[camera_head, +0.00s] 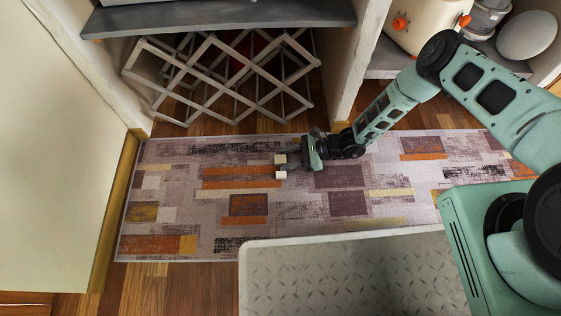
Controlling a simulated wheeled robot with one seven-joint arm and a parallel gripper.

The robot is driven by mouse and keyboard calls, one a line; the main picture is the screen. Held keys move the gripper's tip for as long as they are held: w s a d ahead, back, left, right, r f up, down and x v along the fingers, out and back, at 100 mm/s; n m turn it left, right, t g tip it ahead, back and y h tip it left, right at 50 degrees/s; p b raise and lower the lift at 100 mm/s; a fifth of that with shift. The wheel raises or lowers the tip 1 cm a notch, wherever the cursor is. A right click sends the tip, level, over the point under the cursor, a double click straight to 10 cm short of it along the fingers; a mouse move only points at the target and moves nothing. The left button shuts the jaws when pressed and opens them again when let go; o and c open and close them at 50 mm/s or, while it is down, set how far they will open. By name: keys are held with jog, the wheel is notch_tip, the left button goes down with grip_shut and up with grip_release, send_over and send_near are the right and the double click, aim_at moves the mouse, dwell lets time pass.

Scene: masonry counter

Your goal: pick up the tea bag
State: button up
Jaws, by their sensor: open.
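My gripper (281,167) is at the end of my arm, low over the patterned rug and pointing left. Its two pale fingertips stand apart with a gap between them, so it is open. I see nothing held between the fingers. I cannot make out a tea bag anywhere in this view. Something small on the rug near the fingers could be lost in the pattern or hidden by the gripper.
The patterned rug (190,222) lies on a wooden floor. Behind it, a folding lattice rack (216,80) stands under a grey counter (220,16). A cream toaster-like appliance (425,22) with orange knobs sits at upper right. A pale panel (50,150) bounds the left.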

jog(key=c, duration=0.8)
notch_tip(320, 180, up, 10)
jog(key=p, duration=0.6)
jog(key=shift+d, duration=0.1)
